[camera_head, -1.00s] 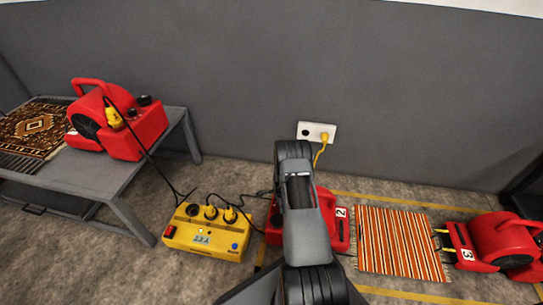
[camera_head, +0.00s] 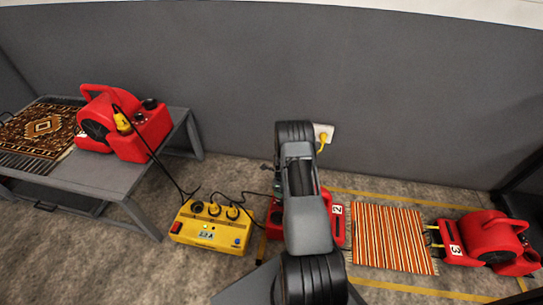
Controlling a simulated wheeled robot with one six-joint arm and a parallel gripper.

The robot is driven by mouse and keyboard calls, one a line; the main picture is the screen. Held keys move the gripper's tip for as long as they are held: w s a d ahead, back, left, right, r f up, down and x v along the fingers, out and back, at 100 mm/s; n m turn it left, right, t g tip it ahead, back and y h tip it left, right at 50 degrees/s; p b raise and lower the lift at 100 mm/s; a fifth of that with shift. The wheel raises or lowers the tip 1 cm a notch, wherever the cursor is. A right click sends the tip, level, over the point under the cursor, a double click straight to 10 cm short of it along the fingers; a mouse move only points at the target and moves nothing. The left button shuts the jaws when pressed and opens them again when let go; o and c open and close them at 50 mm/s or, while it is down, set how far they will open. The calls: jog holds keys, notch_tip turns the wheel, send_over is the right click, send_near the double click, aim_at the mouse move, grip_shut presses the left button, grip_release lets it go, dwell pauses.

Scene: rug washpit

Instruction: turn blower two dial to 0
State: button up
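Blower two (camera_head: 337,222) is a red blower on the floor in the middle, with a white label "2" on its right end. My arm stands in front of it and hides most of its body. Its dial is not visible. My gripper is hidden behind my own arm links, so I cannot see its fingers or whether it touches the blower. A small grey part shows at the left edge of my arm, too small to identify.
A yellow power box (camera_head: 210,228) with plugs and cables stands left of blower two. A red blower (camera_head: 130,124) sits on the grey table (camera_head: 100,178). A striped rug (camera_head: 392,238) lies right, beside blower three (camera_head: 490,238). A wall socket (camera_head: 326,133) is behind.

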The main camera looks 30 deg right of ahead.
jog(key=w+a+r+n+p, duration=0.1)
jog(key=r+n+p, duration=0.1)
jog(key=r, duration=0.7)
jog(key=w+a+r+n+p, duration=0.1)
jog(key=a+r+n+p, duration=0.1)
jog(key=r, duration=0.8)
jog(key=shift+w+a+r+n+t+p, duration=0.25)
jog(key=shift+n+p, duration=0.25)
jog(key=shift+p, duration=0.45)
